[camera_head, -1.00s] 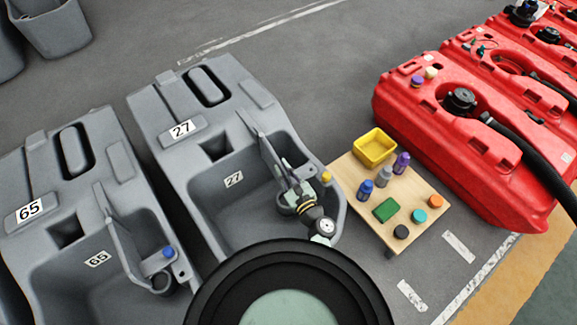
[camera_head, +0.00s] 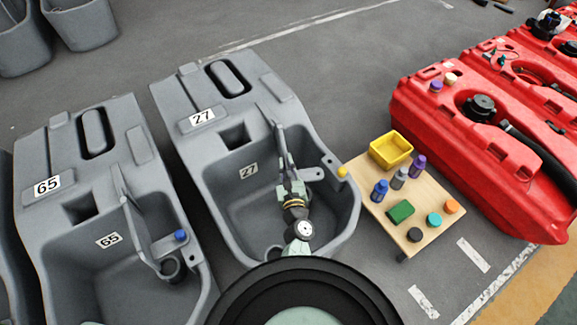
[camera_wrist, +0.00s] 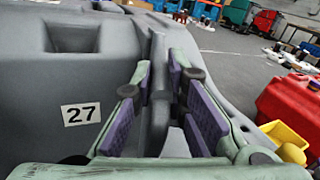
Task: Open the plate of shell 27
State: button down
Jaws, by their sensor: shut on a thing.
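Shell 27 (camera_head: 225,100) is a grey moulded tub with two white "27" labels. One label (camera_wrist: 82,113) shows in the wrist view. Its plate (camera_head: 281,145) is a thin grey panel standing inside the tub, running from the upper right wall toward the front. My gripper (camera_head: 291,186) is down inside the tub at the plate's near end. In the wrist view, the purple-padded fingers (camera_wrist: 163,95) are on either side of the plate's grey edge (camera_wrist: 157,85) and shut on it. The fingers hide the plate's lower part.
Shell 65 (camera_head: 65,150) stands close on the left, its plate (camera_head: 140,220) angled beside a blue knob. A small wooden table (camera_head: 440,190) with a yellow bin (camera_head: 390,150) and bottles stands right; red tanks (camera_head: 470,140) lie beyond.

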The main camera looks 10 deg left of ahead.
jog(key=c, duration=1.7)
grip_release()
jog(key=shift+a+r, duration=0.15)
jog(key=shift+o, duration=0.6)
jog(key=shift+r, duration=5)
jog(key=shift+c, duration=0.5)
